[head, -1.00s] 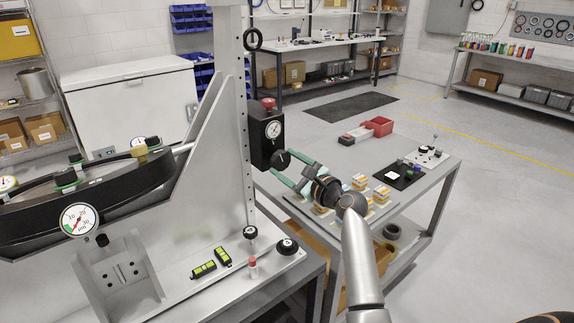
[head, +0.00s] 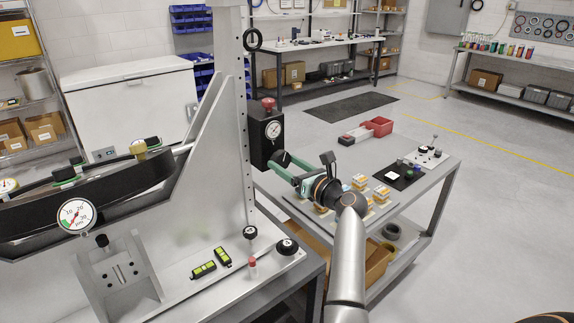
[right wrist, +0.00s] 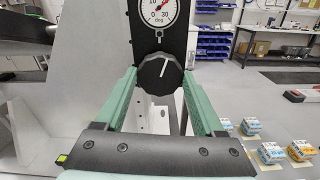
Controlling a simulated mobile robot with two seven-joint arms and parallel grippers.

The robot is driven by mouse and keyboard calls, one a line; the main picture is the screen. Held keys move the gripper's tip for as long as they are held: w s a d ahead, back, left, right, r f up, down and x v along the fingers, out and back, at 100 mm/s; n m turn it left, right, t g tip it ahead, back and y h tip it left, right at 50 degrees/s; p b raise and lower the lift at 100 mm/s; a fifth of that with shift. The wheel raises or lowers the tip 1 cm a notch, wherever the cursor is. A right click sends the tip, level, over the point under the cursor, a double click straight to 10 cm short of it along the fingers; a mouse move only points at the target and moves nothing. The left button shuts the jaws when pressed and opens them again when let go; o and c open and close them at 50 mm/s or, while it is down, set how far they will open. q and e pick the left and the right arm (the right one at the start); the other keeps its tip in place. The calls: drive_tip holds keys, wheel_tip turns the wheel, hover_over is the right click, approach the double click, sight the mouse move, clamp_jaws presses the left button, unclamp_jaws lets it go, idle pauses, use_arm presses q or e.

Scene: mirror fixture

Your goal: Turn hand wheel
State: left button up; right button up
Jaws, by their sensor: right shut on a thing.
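The hand wheel is a round black knob (right wrist: 159,74) with a white line, on the front of a black box (head: 259,143) fixed to the grey upright. A white dial gauge (head: 273,130) with a red needle is above it; it also shows, cut off, in the right wrist view (right wrist: 157,10). My right gripper (head: 282,160) has its green fingers on either side of the knob and is shut on it. My left gripper is not in view.
A grey side table (head: 411,215) on the right carries small boxes, a black mat and a red bin (head: 379,126). A larger gauge (head: 76,216) and a curved black frame are at the left. Black knobs (head: 287,247) stand on the grey base. Floor at right is clear.

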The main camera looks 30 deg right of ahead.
idle(0.5)
drive_tip(key=o, duration=1.4)
drive_tip(key=shift+c, duration=0.2)
